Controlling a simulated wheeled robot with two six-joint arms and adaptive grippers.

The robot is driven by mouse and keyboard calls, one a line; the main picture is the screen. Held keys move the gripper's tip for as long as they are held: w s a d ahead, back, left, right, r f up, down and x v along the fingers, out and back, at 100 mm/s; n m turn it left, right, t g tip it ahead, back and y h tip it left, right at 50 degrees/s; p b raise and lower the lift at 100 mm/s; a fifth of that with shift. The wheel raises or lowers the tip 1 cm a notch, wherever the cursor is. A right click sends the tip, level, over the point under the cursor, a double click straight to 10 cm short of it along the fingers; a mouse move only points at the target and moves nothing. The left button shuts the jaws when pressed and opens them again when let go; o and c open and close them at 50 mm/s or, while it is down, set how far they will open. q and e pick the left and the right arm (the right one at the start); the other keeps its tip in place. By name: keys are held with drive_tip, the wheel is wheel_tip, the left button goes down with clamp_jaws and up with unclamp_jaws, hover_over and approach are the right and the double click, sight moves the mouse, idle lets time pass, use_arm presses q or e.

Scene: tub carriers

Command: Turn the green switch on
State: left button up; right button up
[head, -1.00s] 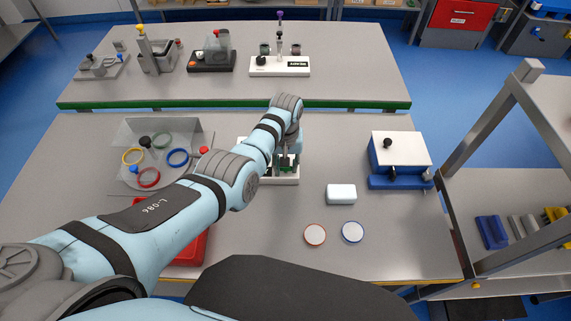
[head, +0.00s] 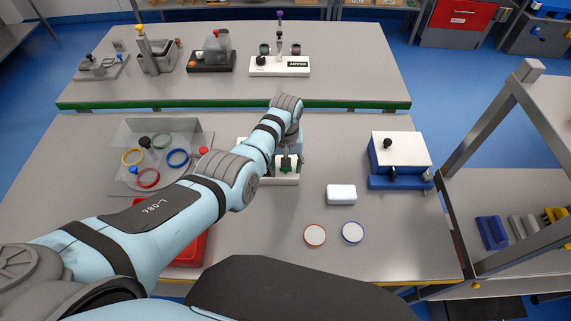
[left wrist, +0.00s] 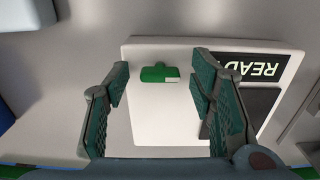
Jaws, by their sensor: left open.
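The green switch (left wrist: 158,74) is a small green block with a pale patch at one end. It is mounted on a white panel (left wrist: 150,120) with a dark READY display (left wrist: 262,67), upside down in the left wrist view. In the head view, the panel (head: 288,182) is partly hidden by my left arm. My left gripper (left wrist: 161,62) is open over the panel, its two dark green fingers apart on either side of the switch. I cannot tell whether they touch the panel. My right gripper is not in view.
A clear tray with coloured rings (head: 178,157) and a red bin (head: 188,248) lie left of the panel. A white soap-like block (head: 341,194), two round discs (head: 315,235) and a blue-white box (head: 399,155) stand to the right. Table between them is clear.

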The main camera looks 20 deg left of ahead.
use_arm(q)
wheel_tip(320, 180, up, 12)
idle(0.3)
idle(0.3)
